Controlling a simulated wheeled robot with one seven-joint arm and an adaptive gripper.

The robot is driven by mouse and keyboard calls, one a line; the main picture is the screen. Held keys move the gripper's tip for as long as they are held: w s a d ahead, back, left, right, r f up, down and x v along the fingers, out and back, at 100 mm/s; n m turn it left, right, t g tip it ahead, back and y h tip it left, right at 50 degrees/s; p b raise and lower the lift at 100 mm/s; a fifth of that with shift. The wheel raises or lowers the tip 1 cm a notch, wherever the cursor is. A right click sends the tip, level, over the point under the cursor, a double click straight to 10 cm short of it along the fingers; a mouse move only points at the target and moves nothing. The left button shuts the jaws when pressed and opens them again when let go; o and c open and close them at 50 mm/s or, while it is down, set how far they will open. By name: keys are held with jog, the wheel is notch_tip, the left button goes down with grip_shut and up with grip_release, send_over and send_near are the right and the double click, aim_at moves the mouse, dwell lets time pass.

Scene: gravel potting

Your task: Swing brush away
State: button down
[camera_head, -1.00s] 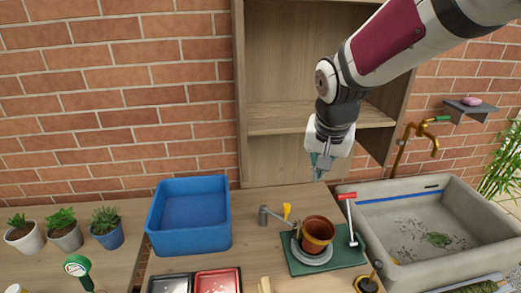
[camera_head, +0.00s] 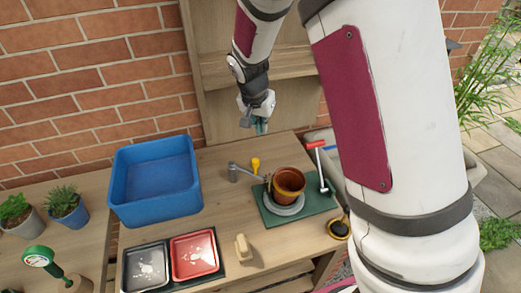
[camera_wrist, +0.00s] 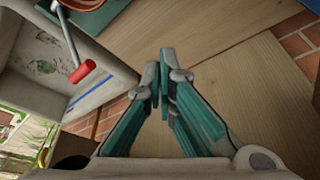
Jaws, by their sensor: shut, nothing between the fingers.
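My gripper (camera_head: 261,126) is at the back of the bench, above and behind the potted spot. In the wrist view its teal fingers (camera_wrist: 164,78) are shut and empty. A terracotta pot (camera_head: 289,183) stands upright on a grey round base on a green board (camera_head: 273,218). A grey post with a side arm (camera_head: 234,172) stands left of the pot, and its arm reaches towards the pot rim. A small brownish piece at the rim's left may be the brush, but I cannot tell. A red-gripped lever (camera_head: 316,144) stands right of the pot; it also shows in the wrist view (camera_wrist: 82,72).
A blue bin (camera_head: 155,205) stands at the left. A dark tray (camera_head: 146,268) and a red tray (camera_head: 195,257) lie in front. A beige block (camera_head: 243,249), a yellow piece (camera_head: 255,164) and a dark-handled tool (camera_head: 339,228) lie near the pot. My arm hides much of the sink.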

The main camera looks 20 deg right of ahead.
aim_at(256, 166)
notch_tip(256, 166, down, 10)
jog(key=p, duration=0.2)
jog(key=shift+s+a+r+p, duration=0.2)
jog(key=shift+s+p, duration=0.05)
jog(key=shift+p, duration=0.1)
dwell(0.3)
jog(key=shift+s+a, duration=0.1)
jog(key=shift+s+a+m+g+h+p, duration=0.15)
jog(key=shift+s+a+m+g+p, duration=0.1)
jog(key=shift+s+a+m, duration=0.35)
jog(key=shift+s+a+m+g+h+p, duration=0.2)
jog(key=shift+s+m, duration=0.2)
jog(key=shift+m, duration=0.4)
jog(key=a+m, duration=0.1)
jog(key=s+m, duration=0.1)
jog(key=shift+s+a+m+g, duration=0.25)
jog(key=shift+a+m+g, duration=0.1)
jog(key=shift+a+m, duration=0.05)
jog(key=s+a+m+g, duration=0.1)
jog(key=a+m+g, duration=0.1)
jog(key=a+m, duration=0.4)
jog(key=shift+s+b, duration=0.25)
jog(key=shift+b, duration=0.05)
